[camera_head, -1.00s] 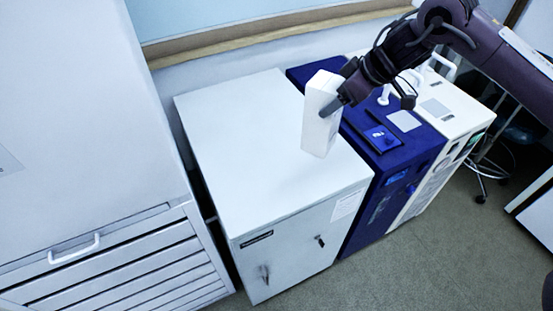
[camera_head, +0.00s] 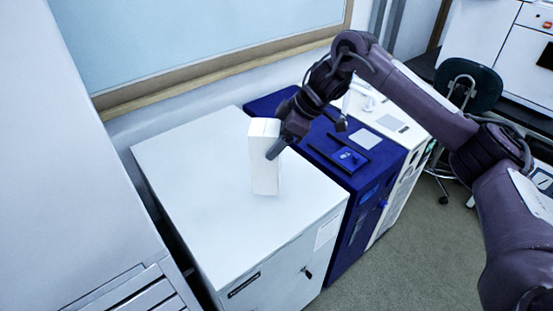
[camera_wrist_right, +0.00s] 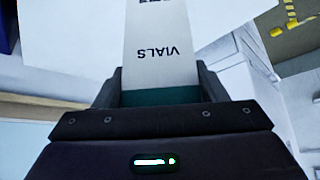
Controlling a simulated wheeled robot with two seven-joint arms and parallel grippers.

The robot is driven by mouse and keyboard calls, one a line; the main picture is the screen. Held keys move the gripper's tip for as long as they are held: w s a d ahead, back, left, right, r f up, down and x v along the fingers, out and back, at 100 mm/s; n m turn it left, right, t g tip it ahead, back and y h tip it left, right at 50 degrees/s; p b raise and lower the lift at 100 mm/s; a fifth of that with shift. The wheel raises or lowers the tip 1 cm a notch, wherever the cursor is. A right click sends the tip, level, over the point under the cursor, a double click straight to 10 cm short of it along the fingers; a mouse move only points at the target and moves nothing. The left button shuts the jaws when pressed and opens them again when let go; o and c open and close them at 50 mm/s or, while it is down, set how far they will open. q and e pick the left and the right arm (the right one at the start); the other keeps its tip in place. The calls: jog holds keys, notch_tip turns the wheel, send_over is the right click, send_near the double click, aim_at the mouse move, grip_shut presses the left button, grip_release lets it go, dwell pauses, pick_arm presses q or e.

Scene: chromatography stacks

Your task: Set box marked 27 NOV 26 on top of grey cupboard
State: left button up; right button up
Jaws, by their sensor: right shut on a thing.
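A white upright box (camera_head: 264,160) is held in my right gripper (camera_head: 277,148) over the top of the grey cupboard (camera_head: 190,165). Its base appears at or very near the cupboard top; I cannot tell if it touches. In the right wrist view the box (camera_wrist_right: 160,50) sits between the fingers of my right gripper (camera_wrist_right: 160,85). It shows the upside-down word VIALS and a teal band. The date marking cannot be read. My left gripper is not in view.
A dark blue instrument (camera_head: 292,105) and a white one (camera_head: 405,130) stand right of the cupboard. A tall white cabinet (camera_head: 60,180) stands at left. A window ledge (camera_head: 215,75) runs behind. The cupboard top around the box is clear.

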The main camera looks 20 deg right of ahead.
notch_tip(320, 180, down, 6)
jog(key=shift+d+r+p, duration=0.1)
jog(key=shift+r+p, duration=0.15)
jog(key=shift+p, duration=0.3)
jog(key=shift+f, duration=0.1)
jog(key=o, duration=1.4)
jog(key=shift+o, duration=0.2)
